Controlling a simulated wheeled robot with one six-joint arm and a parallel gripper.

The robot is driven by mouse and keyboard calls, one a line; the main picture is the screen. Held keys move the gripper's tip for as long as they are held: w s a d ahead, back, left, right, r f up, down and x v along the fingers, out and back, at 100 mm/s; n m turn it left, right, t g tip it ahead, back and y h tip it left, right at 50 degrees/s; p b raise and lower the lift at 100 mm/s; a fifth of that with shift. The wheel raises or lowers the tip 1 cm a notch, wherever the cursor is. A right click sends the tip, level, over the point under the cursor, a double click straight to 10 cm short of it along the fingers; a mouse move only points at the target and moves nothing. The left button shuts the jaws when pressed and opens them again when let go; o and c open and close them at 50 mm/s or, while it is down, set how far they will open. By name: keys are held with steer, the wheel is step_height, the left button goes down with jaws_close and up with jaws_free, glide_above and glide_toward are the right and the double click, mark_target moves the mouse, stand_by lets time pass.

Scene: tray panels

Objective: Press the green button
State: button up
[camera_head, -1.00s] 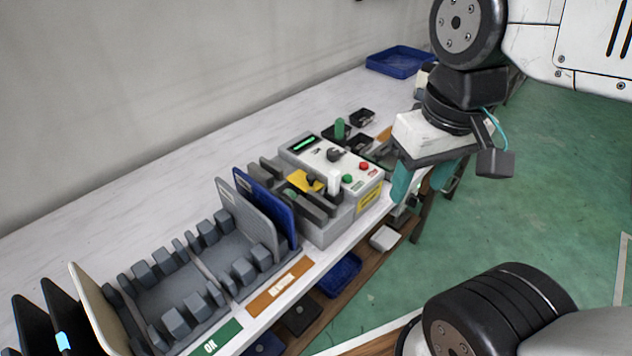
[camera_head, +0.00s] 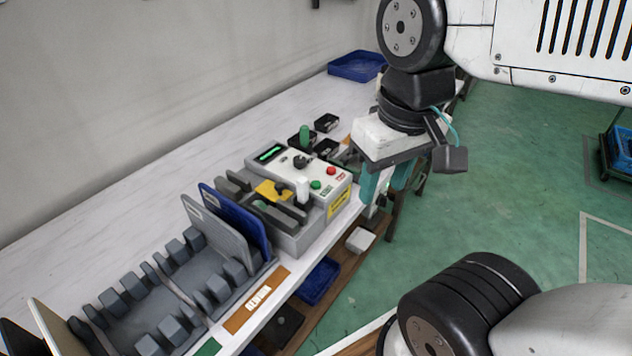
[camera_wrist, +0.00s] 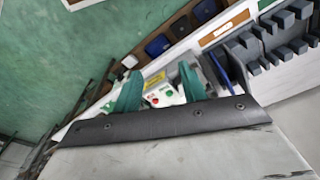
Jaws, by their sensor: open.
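The green button (camera_head: 316,185) is a small round button on the front part of the white top of a grey control box (camera_head: 309,234). A red button (camera_head: 331,171) sits beside it. In the wrist view the green button (camera_wrist: 154,101) and the red button (camera_wrist: 169,93) show between my fingers. My gripper (camera_head: 385,190) has teal fingers, is open and empty, and hangs to the right of the box, apart from the buttons. In the wrist view my gripper (camera_wrist: 158,88) frames the buttons.
A rack (camera_head: 150,318) with grey and blue panels (camera_head: 238,222) stands left of the box. Small black bins (camera_head: 327,122) and a blue tray (camera_head: 355,66) lie further back. A lower shelf holds a blue bin (camera_head: 319,281). Green floor (camera_head: 520,150) is open at right.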

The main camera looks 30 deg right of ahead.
jaws_close()
stand_by(1.5)
